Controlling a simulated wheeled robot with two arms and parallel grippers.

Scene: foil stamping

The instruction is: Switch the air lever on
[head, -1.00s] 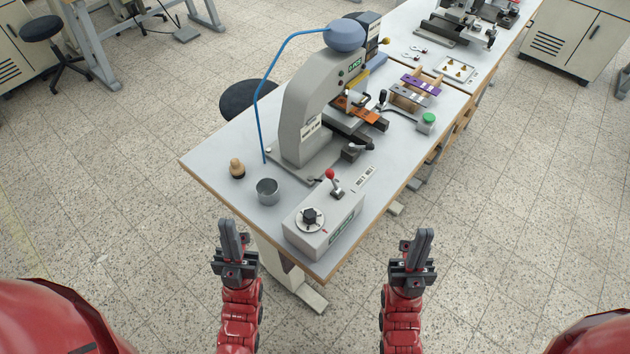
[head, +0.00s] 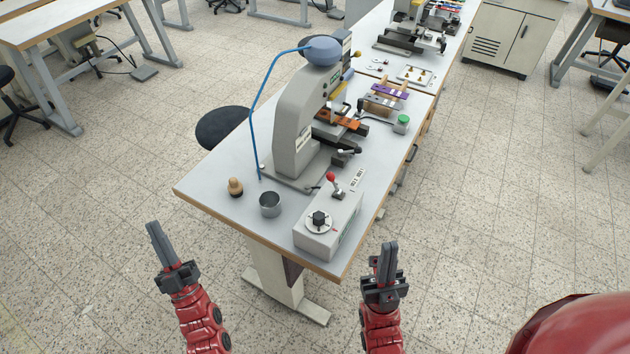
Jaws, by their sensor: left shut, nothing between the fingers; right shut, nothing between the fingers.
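The air lever (head: 335,187) has a red ball knob and stands on the far part of a grey control box (head: 339,220) at the table's near corner. It leans a little toward the upper left of the picture. The box also carries a black dial (head: 319,219). My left gripper (head: 155,229) is shut and empty over the floor, left of the table's near end and well away from the lever. My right gripper (head: 388,248) is shut and empty, in front of and right of the box, apart from it.
A grey stamping press (head: 295,129) with a blue hose stands behind the box. A metal cup (head: 270,205) and a wooden-knobbed stamp (head: 235,187) stand left of the box on the table (head: 205,178). A green button (head: 402,121) is farther back. Floor around the near corner is clear.

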